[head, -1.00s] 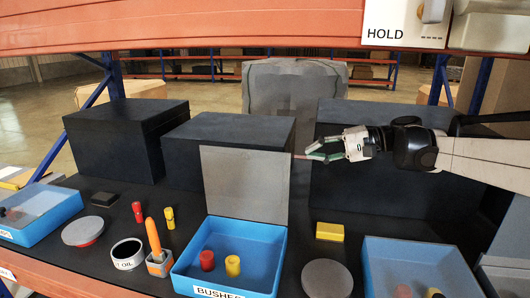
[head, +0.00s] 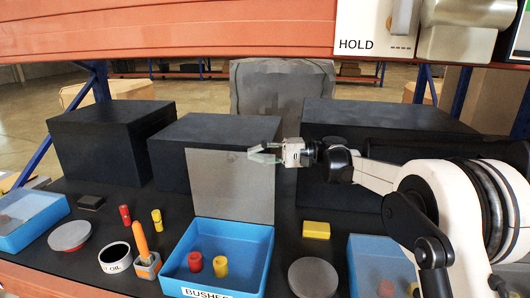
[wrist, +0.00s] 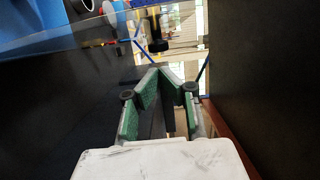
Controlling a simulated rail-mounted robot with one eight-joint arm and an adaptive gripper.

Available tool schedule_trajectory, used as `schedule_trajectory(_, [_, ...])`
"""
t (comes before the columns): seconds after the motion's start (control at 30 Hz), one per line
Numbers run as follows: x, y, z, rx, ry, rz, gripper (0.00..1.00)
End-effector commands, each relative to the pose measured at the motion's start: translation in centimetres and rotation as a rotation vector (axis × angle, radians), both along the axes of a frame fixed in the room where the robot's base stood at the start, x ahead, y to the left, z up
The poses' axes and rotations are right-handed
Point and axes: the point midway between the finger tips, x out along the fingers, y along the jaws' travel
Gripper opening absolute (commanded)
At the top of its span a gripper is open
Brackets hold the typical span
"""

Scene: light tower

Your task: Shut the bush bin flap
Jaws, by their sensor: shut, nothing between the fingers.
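The bush bin (head: 222,285) is a blue open tray with a "BUSHES" label, at the bottom centre of the head view. Its grey flap (head: 225,195) stands upright along the bin's back edge, so the bin is open. A red bush (head: 195,262) and a yellow bush (head: 220,266) stand inside. My gripper (head: 250,154) is shut and empty at the flap's upper right corner, overlapping its top edge in the head view. I cannot tell whether the fingers touch the flap. The wrist view shows the green-padded fingers (wrist: 160,72) meeting at their tips.
Dark boxes (head: 215,128) stand behind the flap and to both sides. A yellow block (head: 316,230) and a grey disc (head: 313,278) lie right of the bin. An orange-handled tool (head: 141,238) and an oil tin (head: 116,258) stand left. An orange beam (head: 160,28) crosses above.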

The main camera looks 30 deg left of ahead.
Motion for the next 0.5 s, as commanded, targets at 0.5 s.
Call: schedule_trajectory(0.5, [-2.6,3.8,0.0,-0.001,-0.001,-0.001,0.0])
